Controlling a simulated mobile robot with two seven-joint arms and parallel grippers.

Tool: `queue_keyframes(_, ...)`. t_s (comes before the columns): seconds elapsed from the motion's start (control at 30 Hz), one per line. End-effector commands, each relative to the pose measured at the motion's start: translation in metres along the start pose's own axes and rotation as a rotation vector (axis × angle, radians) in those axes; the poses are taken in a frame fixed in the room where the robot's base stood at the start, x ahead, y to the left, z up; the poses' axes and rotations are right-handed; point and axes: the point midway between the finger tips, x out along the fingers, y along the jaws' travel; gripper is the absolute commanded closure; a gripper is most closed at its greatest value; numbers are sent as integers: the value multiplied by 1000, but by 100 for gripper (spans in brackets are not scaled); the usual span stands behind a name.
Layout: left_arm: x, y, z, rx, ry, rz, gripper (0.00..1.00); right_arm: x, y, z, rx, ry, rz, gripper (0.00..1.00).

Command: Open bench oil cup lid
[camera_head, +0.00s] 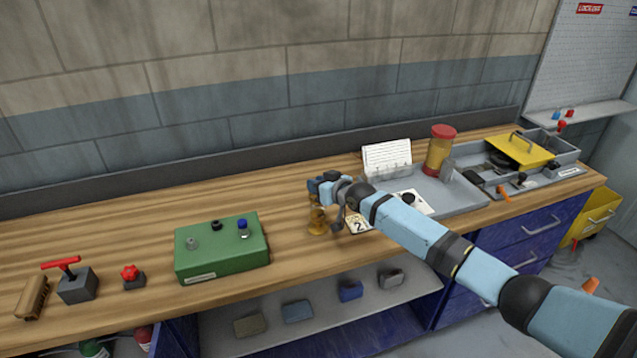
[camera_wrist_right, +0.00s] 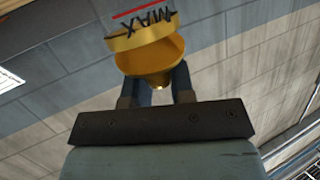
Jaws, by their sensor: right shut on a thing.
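The brass bench oil cup (camera_head: 317,224) stands on the wooden bench. My right gripper (camera_head: 325,187) is at its top and partly hides it. In the right wrist view the yellow-gold cup (camera_wrist_right: 147,45) carries dark MAX lettering and a red line. Its flared cap narrows to a small end, the lid (camera_wrist_right: 157,79), between the two dark fingers (camera_wrist_right: 158,92). The right gripper is shut on this lid. The head view is too small to tell how far the lid is raised. My left gripper is out of view.
A green box (camera_head: 222,252) with small fittings stands to the left. A grey tray (camera_head: 455,200) with a red-capped yellow jar (camera_head: 440,152) is to the right. A card (camera_head: 357,224) marked 2 lies close by the cup. Bare bench lies between the cup and the back wall.

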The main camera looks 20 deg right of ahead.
Motion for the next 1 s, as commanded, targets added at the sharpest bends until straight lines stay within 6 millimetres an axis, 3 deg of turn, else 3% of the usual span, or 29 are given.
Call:
queue_keyframes(0.63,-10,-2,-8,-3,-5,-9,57,24,8,-16,239,-569,-2,100)
queue_keyframes(1.0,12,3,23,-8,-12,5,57,39,14,-11,358,-861,-3,100)
